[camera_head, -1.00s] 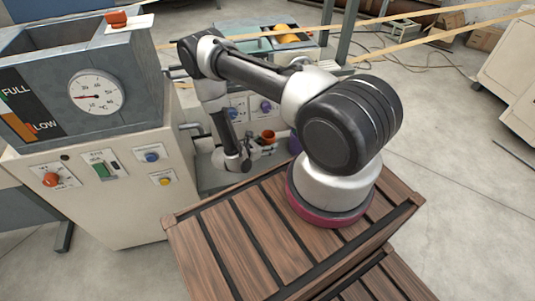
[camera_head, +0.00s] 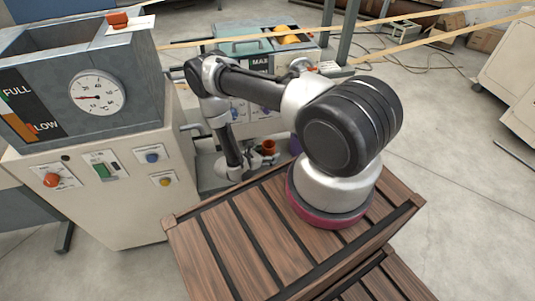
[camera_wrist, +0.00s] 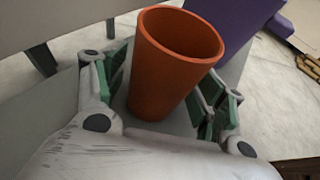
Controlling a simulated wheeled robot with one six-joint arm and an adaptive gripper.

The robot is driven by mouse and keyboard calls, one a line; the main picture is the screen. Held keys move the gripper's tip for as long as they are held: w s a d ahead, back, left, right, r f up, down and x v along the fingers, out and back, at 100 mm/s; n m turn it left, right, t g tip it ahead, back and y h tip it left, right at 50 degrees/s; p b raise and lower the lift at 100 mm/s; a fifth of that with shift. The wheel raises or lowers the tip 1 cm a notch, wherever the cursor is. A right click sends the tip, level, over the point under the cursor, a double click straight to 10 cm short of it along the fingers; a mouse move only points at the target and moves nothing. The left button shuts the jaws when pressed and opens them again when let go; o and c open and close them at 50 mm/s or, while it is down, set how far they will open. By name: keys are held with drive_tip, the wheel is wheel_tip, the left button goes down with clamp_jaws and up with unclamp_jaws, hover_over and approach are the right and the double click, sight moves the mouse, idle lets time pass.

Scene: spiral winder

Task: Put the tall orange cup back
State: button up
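The tall orange cup (camera_wrist: 170,70) is upright, tapering to its base, between the green-padded fingers of my gripper (camera_wrist: 165,95) in the wrist view. The fingers lie on both sides of it, and I can see into its open top. In the head view the cup (camera_head: 269,146) is small, at the end of my gripper (camera_head: 262,156), beyond the slatted wooden crate. The cup's base and the exact finger contact are partly hidden.
A purple object (camera_wrist: 235,22) stands close behind the cup; it also shows in the head view (camera_head: 295,145). The machine with the dial (camera_head: 97,92) is at left. The slatted wooden crate (camera_head: 235,240) is in front. Open floor (camera_head: 450,130) lies at right.

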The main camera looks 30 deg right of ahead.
drive_tip(key=shift+r, duration=0.15)
drive_tip(key=v, duration=1.2)
